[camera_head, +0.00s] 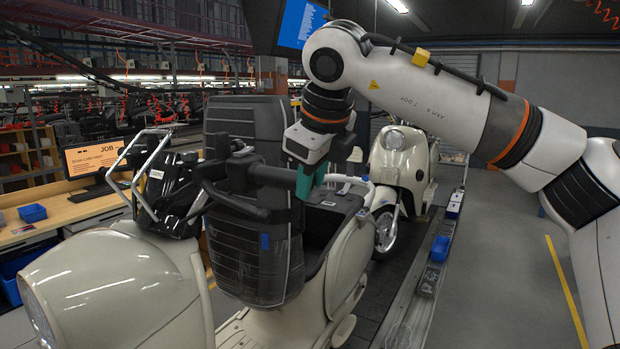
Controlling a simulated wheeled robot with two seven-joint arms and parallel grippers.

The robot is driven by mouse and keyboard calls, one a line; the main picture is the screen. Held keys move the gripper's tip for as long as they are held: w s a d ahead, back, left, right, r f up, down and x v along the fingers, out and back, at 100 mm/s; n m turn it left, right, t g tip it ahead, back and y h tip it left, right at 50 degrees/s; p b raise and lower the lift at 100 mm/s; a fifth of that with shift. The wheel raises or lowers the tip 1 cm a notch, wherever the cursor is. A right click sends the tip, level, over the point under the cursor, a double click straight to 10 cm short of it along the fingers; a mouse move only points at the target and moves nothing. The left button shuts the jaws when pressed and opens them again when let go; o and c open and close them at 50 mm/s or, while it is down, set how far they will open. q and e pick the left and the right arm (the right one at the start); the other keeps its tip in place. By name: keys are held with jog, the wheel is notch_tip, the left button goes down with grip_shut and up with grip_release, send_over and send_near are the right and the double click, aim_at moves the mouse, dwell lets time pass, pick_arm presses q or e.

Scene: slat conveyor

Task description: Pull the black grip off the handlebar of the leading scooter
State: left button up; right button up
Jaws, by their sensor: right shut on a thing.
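The leading scooter (125,290) is cream and fills the front left, its bare handlebar area fitted with black parts and a silver tube frame. A black grip (271,176) runs sideways along the handlebar toward my right gripper. My right gripper (306,186) reaches down from the right, its teal fingers shut around the grip's right end. The fingers hide that end, so I cannot tell how far the grip sits on the bar. My left gripper is out of view.
A dark ribbed seat-like panel (248,255) stands close behind the handlebar. A second cream scooter (402,165) stands farther back on the conveyor. A workbench with a JOB screen (95,157) is at left. The floor at right (500,260) is clear.

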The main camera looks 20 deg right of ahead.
jog(key=shift+s+d, duration=0.1)
jog(key=shift+s, duration=0.05)
jog(key=shift+s+d+r, duration=0.1)
jog(key=shift+s+d, duration=0.2)
jog(key=shift+s, duration=0.1)
jog(key=shift+s+d+b, duration=0.45)
jog(key=shift+s+b, duration=0.25)
jog(key=shift+s, duration=0.05)
dwell(1.0)
jog(key=shift+s, duration=0.1)
jog(key=shift+s+d+r+b, duration=0.1)
jog(key=shift+s+d+b, duration=0.65)
jog(key=shift+s, duration=0.4)
jog(key=shift+s+d, duration=0.1)
